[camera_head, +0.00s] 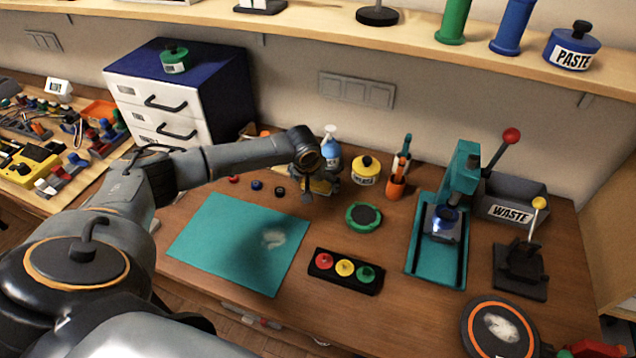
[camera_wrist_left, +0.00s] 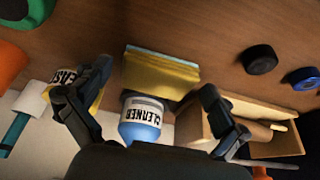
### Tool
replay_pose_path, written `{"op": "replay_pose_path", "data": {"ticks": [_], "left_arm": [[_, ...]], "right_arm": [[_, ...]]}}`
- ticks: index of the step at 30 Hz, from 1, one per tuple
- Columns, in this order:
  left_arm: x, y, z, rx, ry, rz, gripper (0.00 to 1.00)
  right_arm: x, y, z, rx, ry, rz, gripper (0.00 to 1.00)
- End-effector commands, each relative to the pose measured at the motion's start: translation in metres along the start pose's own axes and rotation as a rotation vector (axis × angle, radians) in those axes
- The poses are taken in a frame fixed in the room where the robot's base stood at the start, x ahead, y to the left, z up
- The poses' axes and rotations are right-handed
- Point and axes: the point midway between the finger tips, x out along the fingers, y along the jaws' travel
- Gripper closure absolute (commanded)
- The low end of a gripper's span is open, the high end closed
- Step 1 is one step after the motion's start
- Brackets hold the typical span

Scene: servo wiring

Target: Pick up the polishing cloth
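A folded yellow cloth with a blue-grey edge (camera_wrist_left: 160,72), the likely polishing cloth, lies on the wooden table in the left wrist view. In the head view a yellow part of it (camera_head: 321,187) shows between the fingers of my left gripper (camera_head: 320,190); the rest is hidden by the gripper. In the left wrist view my left gripper (camera_wrist_left: 148,92) is open, its fingers wide apart on either side. The cloth shows beyond the fingertips, and I see no finger closed on it. My right gripper is in neither view.
A wooden box (camera_wrist_left: 270,138) is close by. The teal mat (camera_head: 225,250) has free room in front.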

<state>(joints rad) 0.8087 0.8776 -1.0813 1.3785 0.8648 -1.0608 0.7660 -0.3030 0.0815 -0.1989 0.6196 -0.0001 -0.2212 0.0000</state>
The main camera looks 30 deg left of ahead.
Motion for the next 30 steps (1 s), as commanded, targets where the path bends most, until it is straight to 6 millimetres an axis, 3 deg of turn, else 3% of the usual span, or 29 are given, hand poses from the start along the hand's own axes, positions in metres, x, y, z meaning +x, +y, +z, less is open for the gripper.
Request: {"op": "replay_pose_path", "data": {"ticks": [1, 5, 8, 20, 24, 30], "left_arm": [[0.0, 0.0, 0.0, 0.0, 0.0, 0.0, 0.18], [0.0, 0.0, 0.0, 0.0, 0.0, 0.0, 0.42], [0.0, 0.0, 0.0, 0.0, 0.0, 0.0, 0.46], [-0.009, 0.0, -0.004, -0.001, 0.002, 0.001, 0.46], [-0.029, 0.0, -0.013, 0.0, 0.006, 0.001, 0.46], [-0.082, -0.012, 0.004, 0.004, 0.005, -0.002, 0.46]], "right_arm": [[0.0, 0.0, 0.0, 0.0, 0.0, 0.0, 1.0], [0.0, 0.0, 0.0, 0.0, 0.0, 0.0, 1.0], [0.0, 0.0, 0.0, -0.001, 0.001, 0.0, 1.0], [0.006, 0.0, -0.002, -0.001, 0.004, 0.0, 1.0], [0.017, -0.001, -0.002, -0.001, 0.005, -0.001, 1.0], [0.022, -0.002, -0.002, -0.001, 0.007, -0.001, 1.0]]}}
